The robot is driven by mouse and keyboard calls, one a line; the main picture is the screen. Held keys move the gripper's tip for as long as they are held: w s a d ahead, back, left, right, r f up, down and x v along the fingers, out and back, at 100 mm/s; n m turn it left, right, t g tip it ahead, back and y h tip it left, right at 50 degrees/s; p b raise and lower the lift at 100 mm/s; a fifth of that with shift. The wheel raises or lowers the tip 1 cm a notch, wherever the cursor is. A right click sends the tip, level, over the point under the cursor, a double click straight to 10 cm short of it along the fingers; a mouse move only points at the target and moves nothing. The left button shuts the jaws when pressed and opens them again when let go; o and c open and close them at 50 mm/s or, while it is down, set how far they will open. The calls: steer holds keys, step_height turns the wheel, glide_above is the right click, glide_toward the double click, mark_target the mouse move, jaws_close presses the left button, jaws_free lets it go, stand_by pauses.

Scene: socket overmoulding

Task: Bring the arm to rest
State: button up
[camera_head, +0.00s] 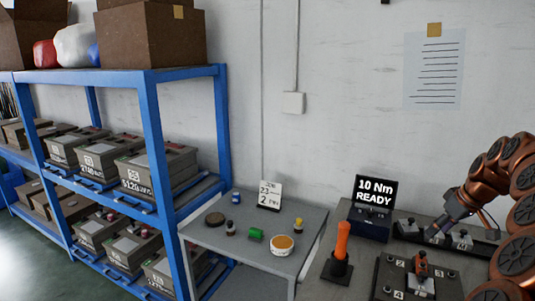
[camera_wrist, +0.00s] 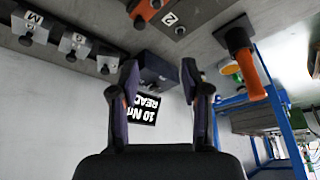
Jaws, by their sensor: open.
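My arm shows at the right of the head view, bent, with my gripper (camera_head: 440,222) low at its end in front of the socket rail. In the wrist view, which is upside down, my gripper (camera_wrist: 159,75) has its two dark fingers wide apart with nothing between them. Through the gap show the wall and the display box (camera_wrist: 158,70). The head view does not show clearly whether the fingers touch the rail.
The display (camera_head: 374,192) reads "10 Nm READY". An orange-handled tool (camera_head: 342,240) stands upright in front of it. A numbered plate (camera_head: 390,272) lies at the front. A blue shelf (camera_head: 151,135) with boxes is at left.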

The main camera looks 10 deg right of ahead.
steer(key=s+a+r+g, duration=0.1)
steer(key=s+a, duration=0.2)
steer(key=a, duration=0.6)
steer(key=s+a+r+n+g+y, duration=0.1)
steer(key=s+a, duration=0.3)
steer(key=a, duration=0.6)
steer(key=s+a+g, duration=0.1)
steer(key=s+a, duration=0.2)
steer(key=a, duration=0.6)
steer(key=s+a+f+m+g+h, duration=0.1)
steer(key=s+a+f, duration=0.2)
steer(key=s, duration=0.9)
steer(key=s+a+f+m+g+h+p, duration=0.1)
steer(key=s+a+f, duration=0.3)
steer(key=s, duration=0.8)
steer(key=shift+s+a+m+g, duration=0.3)
steer(key=shift+m+g, duration=0.2)
steer(key=shift+m, duration=0.3)
steer(key=shift+c, duration=0.2)
steer(key=shift+c, duration=0.3)
steer(key=shift+d, duration=0.15)
